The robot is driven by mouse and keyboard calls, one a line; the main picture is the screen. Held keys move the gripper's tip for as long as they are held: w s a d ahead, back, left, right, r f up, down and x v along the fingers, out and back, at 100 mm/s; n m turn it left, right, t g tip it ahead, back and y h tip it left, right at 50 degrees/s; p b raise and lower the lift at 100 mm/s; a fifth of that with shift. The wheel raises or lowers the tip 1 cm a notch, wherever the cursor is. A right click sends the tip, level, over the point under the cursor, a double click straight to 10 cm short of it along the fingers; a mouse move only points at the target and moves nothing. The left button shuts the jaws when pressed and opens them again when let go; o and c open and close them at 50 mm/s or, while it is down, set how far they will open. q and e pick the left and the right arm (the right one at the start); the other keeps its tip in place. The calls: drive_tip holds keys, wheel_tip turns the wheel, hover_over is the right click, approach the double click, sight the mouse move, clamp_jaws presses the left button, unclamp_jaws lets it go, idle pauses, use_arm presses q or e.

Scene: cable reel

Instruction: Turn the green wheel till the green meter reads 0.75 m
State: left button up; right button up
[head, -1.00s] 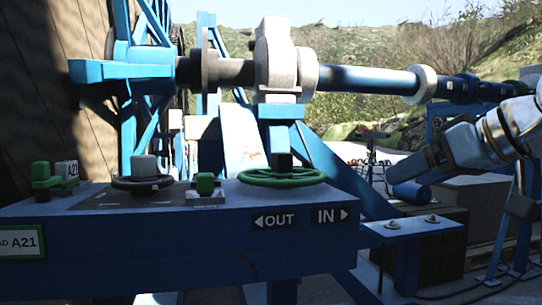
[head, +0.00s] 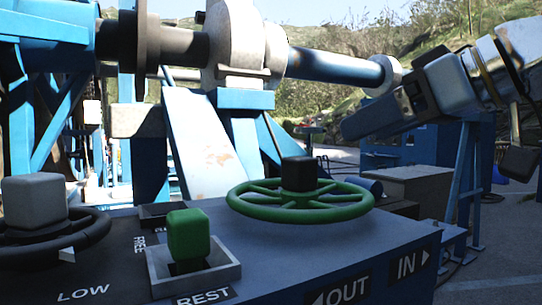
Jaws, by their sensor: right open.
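The green wheel (head: 300,214) lies flat on top of the blue console, right of the middle of the head view. It has a spoked green rim and a dark block (head: 298,174) at its hub. My right gripper (head: 432,148) is open and empty, above and to the right of the wheel and apart from it. Its fingers are spread, one reaching left and one hanging at the right. I see no green meter reading in this view. My left gripper is not in view.
The blue console (head: 270,250) has OUT and IN labels on its front edge. A green-capped lever (head: 188,235) stands in a tray marked REST, left of the wheel. A dark wheel with a grey block (head: 36,202) is at the far left. A blue shaft (head: 335,67) runs behind.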

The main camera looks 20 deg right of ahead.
sight(301, 157)
drive_tip(key=b+x, duration=0.1)
drive_tip(key=x, duration=1.3)
drive_tip(key=shift+b, duration=0.35)
drive_tip(key=shift+r, duration=0.1)
clamp_jaws()
